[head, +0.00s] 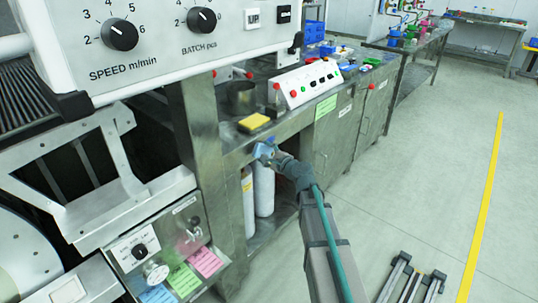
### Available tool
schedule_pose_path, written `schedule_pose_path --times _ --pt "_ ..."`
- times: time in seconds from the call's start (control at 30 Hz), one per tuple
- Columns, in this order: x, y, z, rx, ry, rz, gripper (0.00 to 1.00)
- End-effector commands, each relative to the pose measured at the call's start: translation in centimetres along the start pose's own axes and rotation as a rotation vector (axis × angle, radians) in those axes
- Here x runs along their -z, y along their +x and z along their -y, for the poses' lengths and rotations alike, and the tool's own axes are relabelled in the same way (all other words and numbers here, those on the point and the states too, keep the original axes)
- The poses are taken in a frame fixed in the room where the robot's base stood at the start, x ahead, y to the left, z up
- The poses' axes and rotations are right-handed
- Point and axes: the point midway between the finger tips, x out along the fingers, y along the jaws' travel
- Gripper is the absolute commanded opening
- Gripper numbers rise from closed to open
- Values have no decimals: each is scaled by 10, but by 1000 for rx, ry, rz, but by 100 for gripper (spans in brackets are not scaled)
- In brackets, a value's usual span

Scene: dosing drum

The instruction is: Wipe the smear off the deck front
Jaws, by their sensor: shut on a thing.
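My gripper (266,153) is at the steel deck front (296,125), low and near its left end. It is shut on a small light blue thing that looks like a cloth (263,149). The blue thing is at the deck front's face; I cannot tell whether it touches. I cannot make out a smear; my gripper and the blue thing cover part of the front. A yellow block with a dark base (253,122) lies on the deck just above.
A steel cup (241,97) and a white button panel (305,82) stand on the deck. White cylinders (263,190) stand in the open bay below. A control box with dials (150,40) hangs close at upper left.

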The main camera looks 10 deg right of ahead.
Motion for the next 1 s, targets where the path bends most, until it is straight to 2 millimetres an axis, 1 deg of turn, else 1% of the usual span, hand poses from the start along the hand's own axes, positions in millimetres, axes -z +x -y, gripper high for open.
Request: schedule_pose_path --times 0.53,1.0 --pt "0 0 0 0 0 0 31" --pt "-3 8 0 0 0 0 31"
